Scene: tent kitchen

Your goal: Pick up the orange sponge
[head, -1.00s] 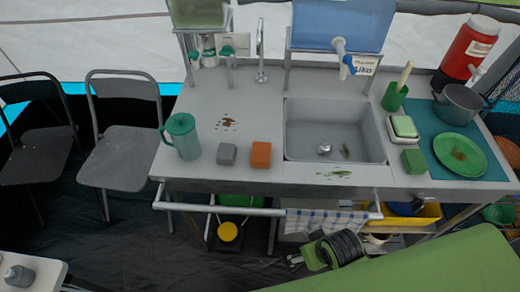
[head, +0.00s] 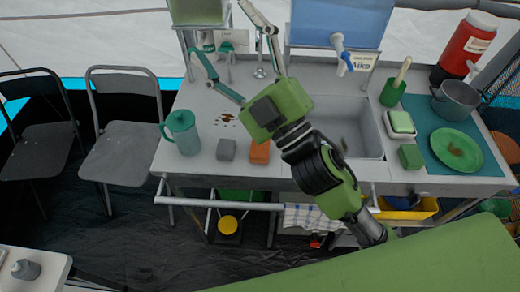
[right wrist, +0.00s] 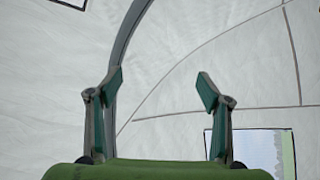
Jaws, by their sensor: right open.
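The orange sponge (head: 260,152) lies on the grey counter (head: 205,160), left of the sink and just right of a grey sponge. My right gripper (head: 220,32) is raised above the counter, beyond the orange sponge, with its fingers spread and pointing up and away. Its green body covers the counter just behind the sponge. In the right wrist view the fingers (right wrist: 160,82) stand wide apart with nothing between them, only the pale tent wall behind. The orange sponge does not show in that view. My left gripper is not in view.
A grey sponge (head: 226,149) and a teal pitcher (head: 183,132) stand left of the orange sponge. The sink (head: 365,135) is to the right, partly behind my arm. A green sponge (head: 411,157), a soap dish (head: 400,124) and a green plate (head: 457,150) are further right.

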